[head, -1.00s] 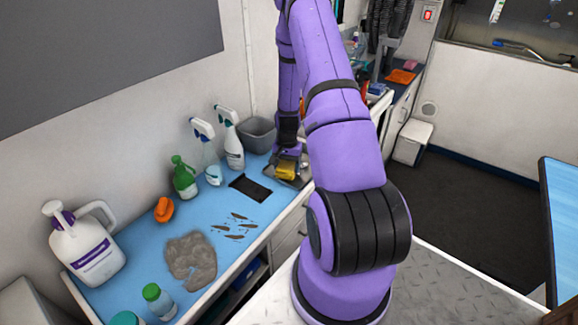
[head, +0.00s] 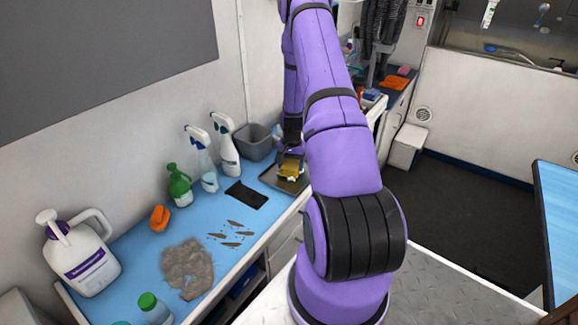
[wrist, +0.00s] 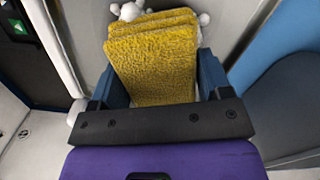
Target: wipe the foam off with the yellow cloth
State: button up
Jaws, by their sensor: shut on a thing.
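My gripper (head: 291,148) is shut on the yellow cloth (head: 290,169) over a shallow grey tray (head: 271,178) at the far end of the blue counter. In the wrist view the cloth (wrist: 155,65) is a folded, layered pad between the blue fingers. White foam blobs (wrist: 130,10) show just beyond the cloth's far edge. More white foam (wrist: 204,19) shows by its right corner, and a small white spot (head: 292,179) shows below the cloth in the head view. The cloth's underside is hidden, and I cannot tell whether it touches the tray.
A grey bin (head: 255,141) stands behind the tray. Spray bottles (head: 226,150), a green bottle (head: 179,186), an orange object (head: 159,218) and a white jug (head: 78,258) line the wall. A black mat (head: 246,194), dark scraps (head: 231,235) and a grey clump (head: 187,268) lie on the counter.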

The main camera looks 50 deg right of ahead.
aim_at(281, 181)
jog(key=shift+w+d, duration=0.1)
jog(key=shift+d, duration=1.25)
jog(key=shift+d+r, duration=0.1)
jog(key=shift+d, duration=0.2)
jog(key=shift+s+a+f, duration=0.15)
jog(key=shift+a+f, duration=0.05)
jog(key=shift+a, duration=1.45)
jog(key=shift+s+a+f, duration=0.1)
jog(key=shift+a+f, duration=0.05)
jog(key=shift+a, duration=1.45)
jog(key=shift+s+a+f, duration=0.15)
jog(key=shift+a+f, duration=0.05)
jog(key=shift+a, duration=1.45)
jog(key=shift+w+a+r, duration=0.1)
jog(key=shift+a+r, duration=0.05)
jog(key=shift+r, duration=1.2)
jog(key=shift+d+r, duration=0.15)
jog(key=shift+r, duration=0.75)
jog(key=shift+d+r, duration=0.15)
jog(key=shift+r, duration=0.7)
notch_tip(281, 181, up, 3)
